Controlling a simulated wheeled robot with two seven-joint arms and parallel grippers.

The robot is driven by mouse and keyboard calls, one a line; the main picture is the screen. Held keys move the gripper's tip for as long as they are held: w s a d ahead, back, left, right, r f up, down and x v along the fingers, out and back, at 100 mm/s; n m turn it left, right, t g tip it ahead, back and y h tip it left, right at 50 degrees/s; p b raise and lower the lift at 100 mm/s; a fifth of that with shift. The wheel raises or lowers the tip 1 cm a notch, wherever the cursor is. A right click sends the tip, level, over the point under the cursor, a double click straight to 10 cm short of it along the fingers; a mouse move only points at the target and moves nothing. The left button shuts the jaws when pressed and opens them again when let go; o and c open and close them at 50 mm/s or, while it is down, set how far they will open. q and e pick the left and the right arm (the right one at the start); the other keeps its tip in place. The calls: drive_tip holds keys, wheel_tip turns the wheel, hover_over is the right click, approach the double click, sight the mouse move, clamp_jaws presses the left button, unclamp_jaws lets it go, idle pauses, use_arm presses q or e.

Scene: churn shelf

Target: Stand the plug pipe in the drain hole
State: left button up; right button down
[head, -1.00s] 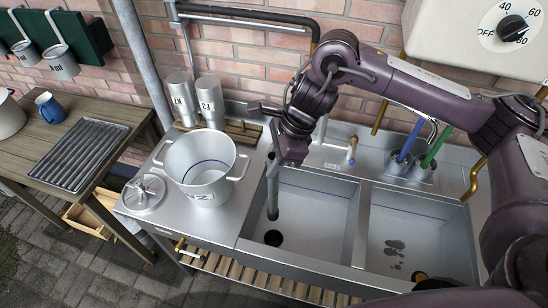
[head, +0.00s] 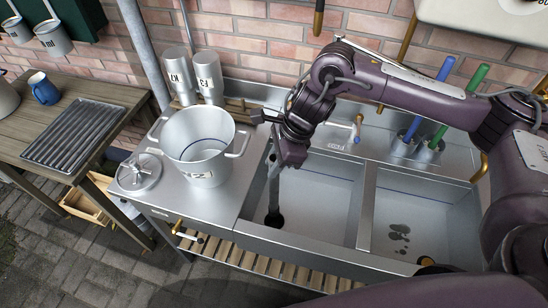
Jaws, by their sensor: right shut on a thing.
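The plug pipe (head: 273,192) is a grey tube, held near upright in the left basin (head: 318,205) of the steel sink. My right gripper (head: 279,164) is shut on its upper part; the fingers point down and are partly hidden by the wrist. The drain hole (head: 274,221) is a dark round spot on the left basin's floor, near its front left. The pipe's lower end meets the dark spot in the picture. I cannot tell whether it is inside the hole or just above it. My left gripper is not in view.
A large steel pot (head: 197,148) and a lid (head: 139,173) stand on the counter left of the basin. Two steel canisters (head: 209,78) are behind. A tap (head: 357,127) stands behind the sink. The right basin (head: 430,216) has dark wet spots.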

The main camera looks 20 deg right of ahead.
wheel_tip(320, 180, down, 6)
drive_tip(key=b, duration=0.4)
drive_tip(key=shift+f, duration=0.2)
drive_tip(key=shift+b, duration=0.45)
idle(0.3)
drive_tip(key=shift+f+b, duration=2.65)
drive_tip(key=shift+f, duration=0.05)
idle(0.3)
drive_tip(key=c, duration=1.1)
unclamp_jaws()
wheel_tip(320, 180, up, 7)
drive_tip(key=b, duration=0.1)
hover_over(275, 189)
drive_tip(key=d, duration=0.3)
drive_tip(key=shift+w+d+r, duration=0.1)
drive_tip(key=shift+w+r, duration=0.05)
drive_tip(key=shift+w, duration=0.2)
